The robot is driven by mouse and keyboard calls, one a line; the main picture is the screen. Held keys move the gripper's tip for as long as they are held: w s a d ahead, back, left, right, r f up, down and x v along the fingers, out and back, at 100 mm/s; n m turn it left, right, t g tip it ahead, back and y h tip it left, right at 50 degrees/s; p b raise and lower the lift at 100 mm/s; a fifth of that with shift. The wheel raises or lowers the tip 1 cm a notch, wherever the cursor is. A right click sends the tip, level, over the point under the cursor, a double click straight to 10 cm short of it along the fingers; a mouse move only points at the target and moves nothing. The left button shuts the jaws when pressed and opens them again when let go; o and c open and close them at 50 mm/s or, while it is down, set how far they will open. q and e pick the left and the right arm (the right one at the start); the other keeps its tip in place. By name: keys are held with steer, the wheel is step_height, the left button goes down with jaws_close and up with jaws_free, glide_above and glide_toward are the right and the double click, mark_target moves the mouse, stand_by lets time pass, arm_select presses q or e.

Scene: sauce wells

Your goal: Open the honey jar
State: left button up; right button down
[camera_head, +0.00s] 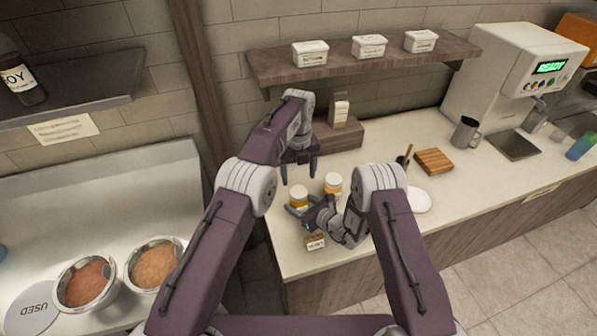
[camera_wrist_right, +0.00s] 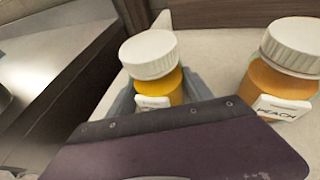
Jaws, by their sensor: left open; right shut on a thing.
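A jar with amber contents and a white lid (camera_head: 298,191) stands on the counter; it also shows in the right wrist view (camera_wrist_right: 150,56). Its lid is on, and its label is mostly hidden, so I cannot read it as honey. My right gripper (camera_head: 299,208) is shut around this jar's body, low down. My left gripper (camera_head: 299,180) is open just above the lid, fingers pointing down, one to each side. A second white-lidded jar (camera_head: 333,182) stands to the right; in the right wrist view its label (camera_wrist_right: 283,107) reads PEACH.
A small card sign (camera_head: 315,242) stands in front of the jars. A wooden block (camera_head: 434,161), a grey mug (camera_head: 465,132) and a white plate (camera_head: 419,201) are to the right. A shelf (camera_head: 360,62) with white tubs hangs behind. Two bowls (camera_head: 84,284) sit at left.

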mark_target(298, 191)
arm_select(q)
step_height(298, 191, down, 7)
steer(key=shift+f, duration=0.1)
steer(key=c, duration=1.5)
steer(key=n, duration=0.3)
steer(key=shift+n, duration=0.4)
steer(key=n, duration=1.2)
steer(key=shift+n, duration=0.4)
steer(key=n, duration=0.6)
steer(key=shift+n, duration=0.3)
steer(key=n, duration=0.9)
steer(key=shift+n, duration=0.3)
steer(key=n, duration=0.6)
steer(key=shift+r, duration=0.2)
steer(key=n, duration=0.6)
steer(key=shift+w+n, duration=0.1)
steer(key=shift+n, duration=0.3)
steer(key=n, duration=0.5)
steer(key=shift+n, duration=0.3)
steer(key=n, duration=0.2)
steer(key=shift+n, duration=0.4)
